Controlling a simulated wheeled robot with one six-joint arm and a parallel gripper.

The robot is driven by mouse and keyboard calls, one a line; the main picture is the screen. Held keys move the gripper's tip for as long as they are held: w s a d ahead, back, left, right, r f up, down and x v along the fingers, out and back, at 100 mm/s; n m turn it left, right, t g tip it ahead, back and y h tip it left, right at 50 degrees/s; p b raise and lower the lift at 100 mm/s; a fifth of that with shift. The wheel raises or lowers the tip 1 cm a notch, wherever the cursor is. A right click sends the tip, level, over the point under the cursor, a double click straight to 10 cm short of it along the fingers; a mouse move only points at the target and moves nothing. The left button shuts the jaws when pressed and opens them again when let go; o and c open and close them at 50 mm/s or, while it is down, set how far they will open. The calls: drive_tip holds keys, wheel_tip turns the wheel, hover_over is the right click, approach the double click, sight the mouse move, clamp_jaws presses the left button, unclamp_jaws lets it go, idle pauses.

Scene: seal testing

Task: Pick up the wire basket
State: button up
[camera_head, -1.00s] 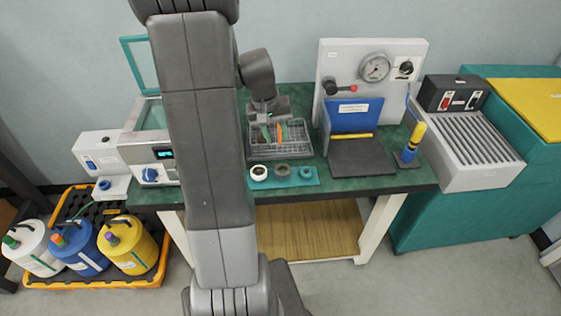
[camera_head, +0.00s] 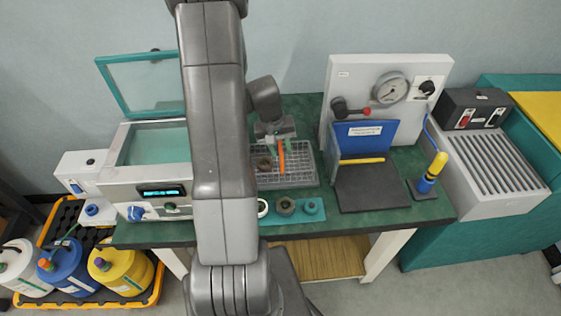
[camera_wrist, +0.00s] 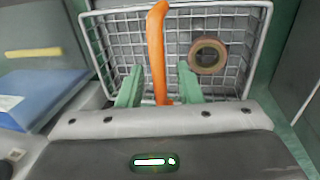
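The wire basket (camera_head: 307,172) is a grey mesh tray on the green bench top, left of the blue-backed stand. Its upright orange handle (camera_head: 282,157) also shows in the wrist view (camera_wrist: 156,45). A brown ring (camera_wrist: 208,56) lies in the basket, right of the handle in the wrist view. My gripper (camera_head: 275,130) is over the basket's back part in the head view. In the wrist view its two green fingers (camera_wrist: 159,72) are apart, with the orange handle between them and gaps on both sides.
A teal mat (camera_head: 292,217) with several small rings lies in front of the basket. A bath with a raised glass lid (camera_head: 140,85) stands left. The gauge panel (camera_head: 430,75) and blue-backed stand (camera_head: 373,180) are close on the right. A grey slatted unit (camera_head: 490,175) stands farther right.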

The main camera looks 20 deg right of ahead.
clamp_jaws()
drive_tip(key=shift+r, duration=0.15)
wheel_tip(320, 180, up, 10)
drive_tip(key=shift+f+b, duration=0.1)
drive_tip(key=shift+b, duration=0.3)
idle(0.4)
